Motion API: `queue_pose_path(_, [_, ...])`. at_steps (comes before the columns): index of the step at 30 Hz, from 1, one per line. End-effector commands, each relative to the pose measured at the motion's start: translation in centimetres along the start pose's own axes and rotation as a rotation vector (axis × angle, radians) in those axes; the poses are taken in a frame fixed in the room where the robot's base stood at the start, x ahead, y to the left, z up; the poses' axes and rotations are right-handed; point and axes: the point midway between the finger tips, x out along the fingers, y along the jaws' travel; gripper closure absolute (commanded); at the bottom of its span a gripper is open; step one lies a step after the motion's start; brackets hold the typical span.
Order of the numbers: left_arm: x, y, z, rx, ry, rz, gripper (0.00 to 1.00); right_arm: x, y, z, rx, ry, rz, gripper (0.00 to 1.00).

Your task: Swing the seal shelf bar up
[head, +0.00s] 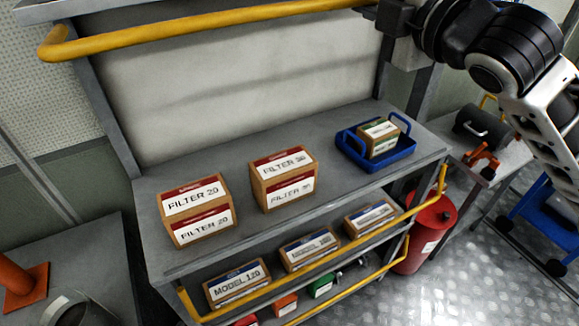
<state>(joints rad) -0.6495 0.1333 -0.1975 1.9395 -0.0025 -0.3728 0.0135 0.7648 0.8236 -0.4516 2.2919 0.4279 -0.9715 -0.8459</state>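Three yellow bars run along the front of the shelf rack. The upper bar (200,24) crosses the top of the picture, its bent left end free in view. The middle bar (330,237) lies in front of the shelf below the grey board, and a lower bar (345,283) runs beneath it. No label shows which shelf is for seals. My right arm comes in from the upper right; its gripper (394,16) is at the right end of the upper bar. Its fingertips are unclear, so touch or grip cannot be told. My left gripper is out of view.
Two filter boxes (195,211) (284,178) and a blue tray (380,158) holding a small box stand on the grey shelf (245,240). Several boxes sit below. A red canister (426,235) stands at the right, an orange cone (20,281) at the left.

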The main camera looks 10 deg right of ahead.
Motion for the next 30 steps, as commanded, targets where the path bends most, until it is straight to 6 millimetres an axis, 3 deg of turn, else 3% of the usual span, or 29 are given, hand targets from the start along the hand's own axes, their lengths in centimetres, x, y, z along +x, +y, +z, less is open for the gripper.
queue_pose_path(16, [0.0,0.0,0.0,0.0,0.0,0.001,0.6,0.8,3.6,0.0,-0.002,0.0,0.008,0.92])
queue_pose_path(30, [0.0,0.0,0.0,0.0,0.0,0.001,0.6,0.9,4.2,0.0,-0.001,0.001,0.007,0.92])
